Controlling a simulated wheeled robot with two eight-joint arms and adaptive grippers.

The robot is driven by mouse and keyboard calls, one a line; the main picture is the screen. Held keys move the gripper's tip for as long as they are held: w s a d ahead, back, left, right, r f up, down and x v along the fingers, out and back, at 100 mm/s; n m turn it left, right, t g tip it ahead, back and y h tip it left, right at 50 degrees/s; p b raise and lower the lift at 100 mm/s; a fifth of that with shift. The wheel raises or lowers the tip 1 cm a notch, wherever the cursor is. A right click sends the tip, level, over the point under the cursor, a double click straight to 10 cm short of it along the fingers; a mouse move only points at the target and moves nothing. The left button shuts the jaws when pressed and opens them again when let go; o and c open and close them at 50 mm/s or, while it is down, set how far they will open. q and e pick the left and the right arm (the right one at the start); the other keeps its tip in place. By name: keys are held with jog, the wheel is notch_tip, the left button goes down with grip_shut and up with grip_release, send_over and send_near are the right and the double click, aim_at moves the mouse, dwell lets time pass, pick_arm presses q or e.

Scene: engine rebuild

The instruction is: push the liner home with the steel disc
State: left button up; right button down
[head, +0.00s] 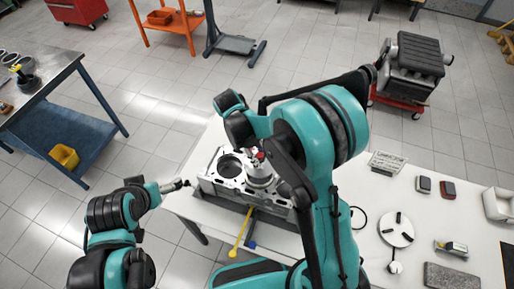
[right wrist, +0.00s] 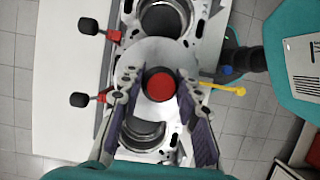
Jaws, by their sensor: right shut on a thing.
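The engine block (head: 212,185) lies on the white table with its bores facing up. The steel disc (right wrist: 138,58) is a round plate with a red-topped knob (right wrist: 161,85), lying over a bore between two others.
A yellow-handled tool (head: 240,236) lies at the block's front edge. Two red-and-black clamps (right wrist: 90,27) (right wrist: 80,100) sit along the block's side. A round white plate (head: 396,230) and small boxes lie on the table at right. A blue-shelved bench (head: 60,130) stands at left.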

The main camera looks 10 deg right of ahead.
jog(key=shift+s+f, duration=0.15)
jog(key=shift+f, duration=0.2)
jog(key=f+b, duration=0.1)
jog(key=f, duration=0.1)
jog(key=f+b, duration=0.2)
jog(key=shift+w+f, duration=0.2)
jog(key=shift+f, duration=0.1)
jog(key=shift+f+b, duration=0.25)
jog(key=shift+b, duration=0.2)
jog(key=shift+f+b, duration=0.3)
jog(key=shift+b, duration=0.1)
jog(key=c, duration=1)
grip_release()
jog(key=shift+r, duration=0.1)
jog(key=v, duration=1.2)
